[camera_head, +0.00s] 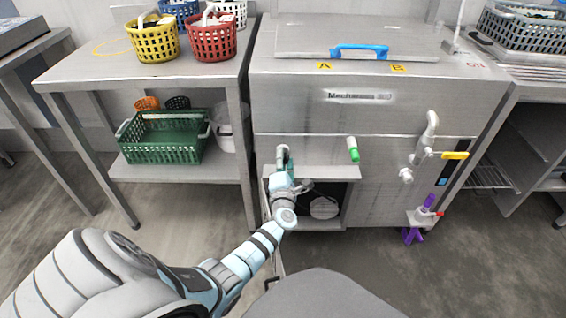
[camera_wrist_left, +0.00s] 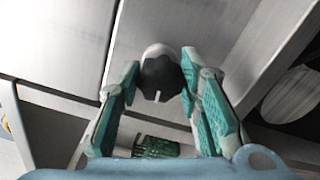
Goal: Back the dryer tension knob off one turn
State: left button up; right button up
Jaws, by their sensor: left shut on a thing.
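The knob (camera_wrist_left: 160,78) is dark and lobed, with a white pointer mark facing down in the left wrist view and a pale round part behind it. I take it for the dryer tension knob. My left gripper (camera_wrist_left: 160,66) is shut on it, one teal-padded finger on each side. In the head view my left gripper (camera_head: 287,170) is at the upper left of the open compartment (camera_head: 345,200) in the steel machine (camera_head: 300,100). The knob is hidden there behind the gripper and wrist. My right gripper is in neither view.
A green-handled spout (camera_head: 352,149) and a yellow-handled tap (camera_head: 454,155) stick out to the right. A purple-and-white object (camera_head: 420,217) stands low at the machine's right. A side table (camera_head: 110,77) with baskets is at the left. Open floor (camera_head: 350,255) lies in front.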

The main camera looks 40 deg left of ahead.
pick_arm(q)
jog(key=n, duration=0.3)
jog(key=shift+s+f+b, duration=0.1)
jog(key=shift+f+b, duration=0.05)
jog(key=shift+b, duration=0.2)
jog(key=n, duration=0.2)
jog(key=shift+n+b, duration=0.3)
jog(key=shift+b, duration=0.1)
jog(key=n+b, duration=0.1)
jog(key=n, duration=0.2)
jog(key=shift+n, duration=0.9)
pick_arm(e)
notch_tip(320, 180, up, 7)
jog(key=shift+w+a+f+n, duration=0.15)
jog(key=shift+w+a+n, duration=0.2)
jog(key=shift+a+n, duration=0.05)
pick_arm(q)
jog(key=o, duration=1.2)
jog(key=shift+c, duration=0.2)
jog(key=shift+r, duration=0.2)
